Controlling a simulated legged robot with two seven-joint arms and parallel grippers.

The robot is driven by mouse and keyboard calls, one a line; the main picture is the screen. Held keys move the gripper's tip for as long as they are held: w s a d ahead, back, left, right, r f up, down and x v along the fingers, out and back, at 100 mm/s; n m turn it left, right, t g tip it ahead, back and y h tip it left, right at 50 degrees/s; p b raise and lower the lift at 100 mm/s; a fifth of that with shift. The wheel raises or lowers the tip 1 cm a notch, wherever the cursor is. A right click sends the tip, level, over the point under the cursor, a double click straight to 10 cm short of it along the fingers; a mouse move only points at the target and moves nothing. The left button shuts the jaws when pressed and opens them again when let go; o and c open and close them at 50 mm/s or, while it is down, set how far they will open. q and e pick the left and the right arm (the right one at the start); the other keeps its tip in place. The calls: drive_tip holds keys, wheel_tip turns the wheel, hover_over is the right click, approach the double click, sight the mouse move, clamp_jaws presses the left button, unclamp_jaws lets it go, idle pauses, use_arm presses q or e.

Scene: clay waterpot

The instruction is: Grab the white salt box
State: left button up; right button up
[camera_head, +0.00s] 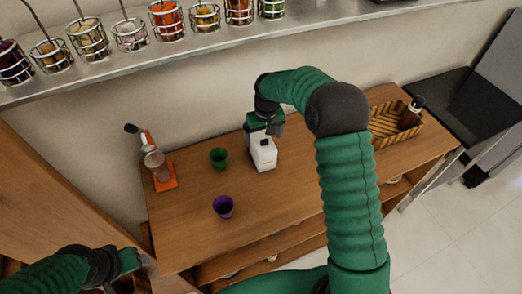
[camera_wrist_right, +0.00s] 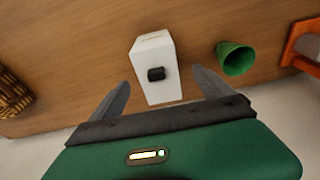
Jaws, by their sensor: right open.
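The white salt box (camera_head: 264,156) stands upright on the wooden table, a little right of the green cup in the head view. In the right wrist view the white salt box (camera_wrist_right: 155,80) shows from above with a dark spout or cap on its face. My right gripper (camera_wrist_right: 160,90) is open, its two fingers on either side of the near part of the box, with nothing held. In the head view the right gripper (camera_head: 263,130) is above the box, its fingertips partly hidden. My left gripper (camera_head: 125,262) is at the lower left, away from the box; its fingers are not clear.
A green cup (camera_head: 218,158) and a purple cup (camera_head: 223,207) stand left of the box. An orange-based stand (camera_head: 165,178) is at the table's left end. A wicker basket (camera_head: 394,128) with a dark bottle sits at the right. A shelf of jars (camera_head: 120,60) runs above.

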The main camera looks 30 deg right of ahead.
drive_tip(key=f, duration=0.1)
drive_tip(key=w+f, duration=0.1)
drive_tip(key=f, duration=0.2)
drive_tip(key=shift+w+d+f+p, duration=0.3)
drive_tip(key=shift+w, duration=0.05)
drive_tip(key=f, duration=0.2)
drive_tip(key=f+p, duration=0.1)
drive_tip(key=shift+w+d+f, duration=0.25)
drive_tip(key=shift+f, duration=0.3)
drive_tip(key=shift+a, duration=0.25)
drive_tip(key=shift+w, duration=0.1)
drive_tip(key=shift+c, duration=1.2)
drive_tip(key=c, duration=0.5)
drive_tip(key=shift+d, duration=0.15)
drive_tip(key=c, duration=1.1)
use_arm(q)
drive_tip(key=shift+w+d+r, duration=0.15)
drive_tip(key=shift+w+r, duration=0.05)
drive_tip(key=shift+r, duration=0.25)
drive_tip(key=shift+w+d+r, duration=0.15)
drive_tip(key=shift+w+r, duration=0.05)
drive_tip(key=shift+r, duration=0.2)
